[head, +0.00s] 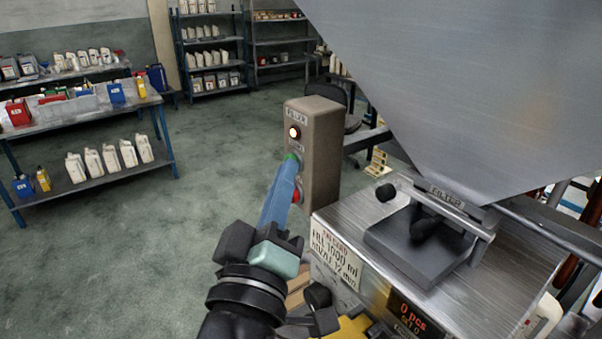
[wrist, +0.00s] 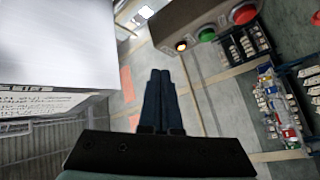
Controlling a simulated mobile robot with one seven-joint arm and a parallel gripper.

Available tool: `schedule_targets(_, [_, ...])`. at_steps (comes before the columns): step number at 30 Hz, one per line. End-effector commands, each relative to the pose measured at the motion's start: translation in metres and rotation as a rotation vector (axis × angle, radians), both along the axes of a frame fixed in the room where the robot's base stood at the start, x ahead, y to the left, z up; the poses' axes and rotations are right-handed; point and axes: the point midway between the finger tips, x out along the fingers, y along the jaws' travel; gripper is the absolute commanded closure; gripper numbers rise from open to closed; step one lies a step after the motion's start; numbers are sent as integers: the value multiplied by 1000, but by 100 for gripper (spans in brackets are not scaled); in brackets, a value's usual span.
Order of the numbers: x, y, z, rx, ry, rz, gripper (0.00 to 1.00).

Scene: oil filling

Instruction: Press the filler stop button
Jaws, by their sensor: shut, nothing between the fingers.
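A grey-brown button box (head: 324,150) stands upright at the corner of the metal machine. Its face has a lit lamp (head: 294,132) at the top, a green button (head: 291,157) below it and a red button (head: 297,196) lowest, partly hidden by my fingers. My gripper (head: 290,168) is shut and empty, its blue fingers pointing up towards the box and overlapping it in the head view. In the wrist view, the shut fingertips (wrist: 160,72) show apart from the lamp (wrist: 181,46), green button (wrist: 208,35) and red button (wrist: 244,14). I cannot tell contact.
A large metal hopper (head: 480,80) overhangs the machine top (head: 340,222) on the right. A white sign (head: 335,254) and a counter display (head: 411,313) are on the machine's front. Shelves (head: 90,105) with bottles stand at the left and back. The floor (head: 150,230) at left is clear.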

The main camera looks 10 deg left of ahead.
Motion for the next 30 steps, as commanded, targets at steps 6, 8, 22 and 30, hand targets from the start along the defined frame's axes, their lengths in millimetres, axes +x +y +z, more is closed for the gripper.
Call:
schedule_targets(6, [-19,50,-100,-573,204,-60,100])
schedule_targets(8, [-24,55,-113,-661,221,-65,100])
schedule_targets(22, [-26,59,-125,-737,231,-71,100])
schedule_targets(30, [10,59,-120,-736,229,-74,100])
